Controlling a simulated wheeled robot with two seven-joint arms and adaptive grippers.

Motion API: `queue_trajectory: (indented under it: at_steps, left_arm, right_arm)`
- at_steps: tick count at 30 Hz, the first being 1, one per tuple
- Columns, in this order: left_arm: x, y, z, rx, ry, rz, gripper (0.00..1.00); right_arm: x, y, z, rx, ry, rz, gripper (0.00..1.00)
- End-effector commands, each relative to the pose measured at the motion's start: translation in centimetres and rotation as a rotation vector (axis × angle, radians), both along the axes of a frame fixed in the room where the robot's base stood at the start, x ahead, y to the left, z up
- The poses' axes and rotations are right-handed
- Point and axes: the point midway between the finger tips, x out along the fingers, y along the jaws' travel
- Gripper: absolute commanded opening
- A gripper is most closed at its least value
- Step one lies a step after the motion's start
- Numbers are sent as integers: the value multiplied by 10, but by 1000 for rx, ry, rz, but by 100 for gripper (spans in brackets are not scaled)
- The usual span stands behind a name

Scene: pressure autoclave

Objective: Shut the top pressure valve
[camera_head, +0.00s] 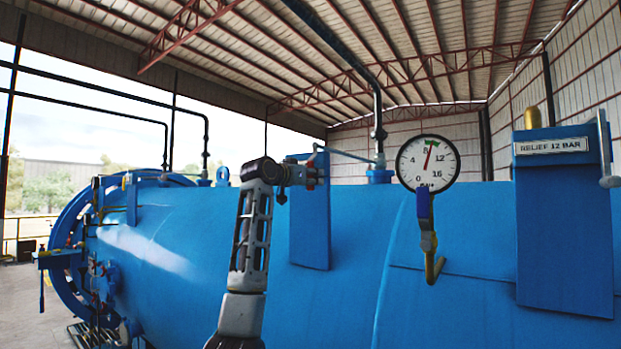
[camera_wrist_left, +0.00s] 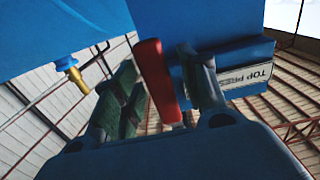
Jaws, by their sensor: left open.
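The top pressure valve shows in the left wrist view as a red lever (camera_wrist_left: 155,80) beside a blue block with a white plate (camera_wrist_left: 249,76) whose visible letters begin "TOP PRES". My left gripper (camera_wrist_left: 165,92) is open, with the lever between its two fingers; I cannot tell whether either finger touches it. In the head view my left gripper (camera_head: 284,178) is raised at the top of a blue upright plate (camera_head: 310,225) on the vessel. My right gripper is not in view.
The large blue autoclave (camera_head: 180,240) fills the middle. A round gauge (camera_head: 427,163) stands right of my gripper, with a blue-handled valve and yellow outlet (camera_head: 432,262) below. A "RELIEF 12 BAR" panel (camera_head: 563,230) is at far right. Dark pipes (camera_head: 378,120) rise behind.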

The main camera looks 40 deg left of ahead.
Motion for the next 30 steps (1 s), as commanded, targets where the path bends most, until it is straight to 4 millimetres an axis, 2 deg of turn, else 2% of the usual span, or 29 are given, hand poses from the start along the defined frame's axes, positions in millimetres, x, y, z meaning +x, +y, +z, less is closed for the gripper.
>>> queue_trajectory:
  at_steps: [5, 15, 30]
  left_arm:
    - [0, 0, 0, 0, 0, 0, 43]
    - [0, 0, 0, 0, 0, 0, 0]
    - [5, 0, -1, -18, -2, 0, 0]
  right_arm:
    - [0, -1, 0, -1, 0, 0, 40]
    - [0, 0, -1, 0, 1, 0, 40]
    - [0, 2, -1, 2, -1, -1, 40]
